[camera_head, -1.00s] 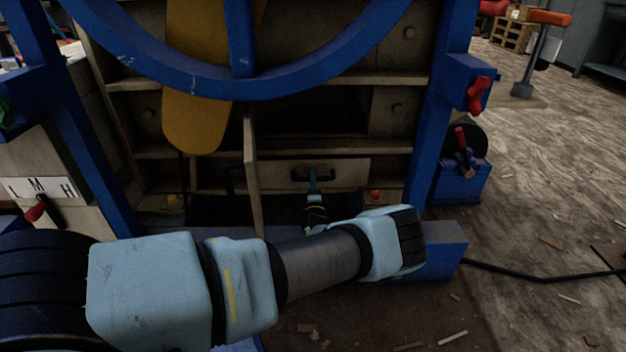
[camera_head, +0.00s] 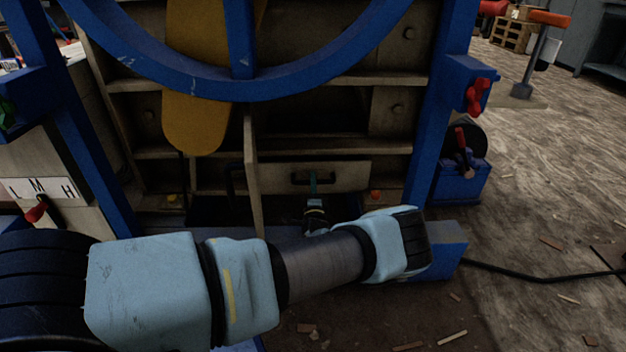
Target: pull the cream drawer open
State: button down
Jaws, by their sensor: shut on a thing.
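The gripper's body and wrist lie just below, in front of the drawer.
An upright cream panel (camera_head: 252,185) stands close left of the drawer. A blue wheel rim (camera_head: 300,85) curves above. Open floor with wood scraps (camera_head: 545,210) lies at the right.

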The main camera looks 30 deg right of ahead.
jog(key=r+p+v, duration=0.1)
jog(key=r+v, duration=0.1)
jog(key=v, duration=1)
jog(key=s+r+p+v, duration=0.1)
jog(key=r+p+v, duration=0.1)
jog(key=v, duration=1.1)
jog(key=shift+s+a+r, duration=0.25)
jog(key=shift+a+r, duration=0.1)
jog(key=shift+r, duration=0.15)
jog(key=c, duration=0.8)
grip_release()
jog(key=shift+s, duration=0.1)
jog(key=p+v, duration=0.1)
jog(key=v, duration=0.9)
jog(key=shift+s+a+p, duration=0.2)
jog(key=shift+s+p, duration=0.05)
jog(key=shift+p, duration=0.05)
